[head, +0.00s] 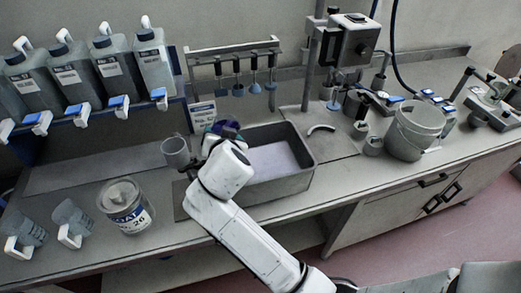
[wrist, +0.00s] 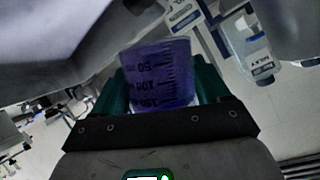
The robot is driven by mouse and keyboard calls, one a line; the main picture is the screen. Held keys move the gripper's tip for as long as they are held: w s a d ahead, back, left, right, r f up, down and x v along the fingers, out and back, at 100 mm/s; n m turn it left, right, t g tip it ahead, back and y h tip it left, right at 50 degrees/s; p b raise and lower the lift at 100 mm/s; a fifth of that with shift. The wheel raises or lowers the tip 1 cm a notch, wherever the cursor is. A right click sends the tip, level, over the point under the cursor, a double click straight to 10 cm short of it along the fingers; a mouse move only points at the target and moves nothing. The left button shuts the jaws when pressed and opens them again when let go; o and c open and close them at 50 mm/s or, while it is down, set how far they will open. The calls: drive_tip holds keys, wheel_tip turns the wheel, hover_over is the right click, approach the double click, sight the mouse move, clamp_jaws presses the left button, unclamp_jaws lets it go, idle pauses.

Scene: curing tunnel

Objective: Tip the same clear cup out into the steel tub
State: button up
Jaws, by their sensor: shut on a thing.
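In the wrist view, a clear cup (wrist: 158,72) with dark graduation marks looks purple and sits between the green jaws of my gripper (wrist: 163,92). The jaws are shut on it from both sides. In the head view my gripper (head: 222,132) is at the left end of the steel tub (head: 312,166), by its back left corner. Only a small dark purple part of the cup shows there, behind my white wrist, so its tilt is hard to tell. The tub's floor looks pale lilac. The tub's left end is hidden by my arm.
A grey cup (head: 175,153) is just left of my gripper. Several bottles (head: 152,62) line a shelf at the back left. A bucket (head: 414,130) stands right of the tub.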

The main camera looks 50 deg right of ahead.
drive_tip(key=shift+s+d+f, duration=0.1)
drive_tip(key=shift+d, duration=0.05)
drive_tip(key=shift+s+d+f+m+t+y, duration=0.25)
drive_tip(key=shift+d+m+y, duration=0.1)
drive_tip(key=shift+m, duration=0.1)
drive_tip(key=shift+s+d+f+m+t+y, duration=0.25)
drive_tip(key=shift+d+m+y, duration=0.1)
drive_tip(key=shift+m, duration=0.1)
drive_tip(key=shift+d+f+m+t+y+b, duration=0.15)
drive_tip(key=shift+f+m+t+y+b, duration=0.4)
drive_tip(key=shift+m+b, duration=0.35)
drive_tip(key=shift+r, duration=0.1)
drive_tip(key=shift+s+d+y+b, duration=0.1)
drive_tip(key=shift+d+y+b, duration=0.15)
drive_tip(key=shift+b, duration=0.1)
drive_tip(key=shift+s+d+r+m+t+y, duration=0.15)
drive_tip(key=shift+d+r+m+t+y, duration=0.1)
drive_tip(key=shift+r+m+t+y, duration=0.25)
idle(0.6)
drive_tip(key=shift+s+d+f+m+b, duration=0.3)
drive_tip(key=shift+m+b, duration=0.1)
drive_tip(key=shift+b, duration=0.25)
drive_tip(key=shift+f+y+b, duration=0.15)
drive_tip(key=shift+y+b, duration=0.15)
drive_tip(key=shift+b, duration=0.3)
drive_tip(key=shift+s+d+f+m+t+b, duration=0.15)
drive_tip(key=shift+d+f+m+t+b, duration=0.25)
drive_tip(key=shift+f+m+b, duration=0.65)
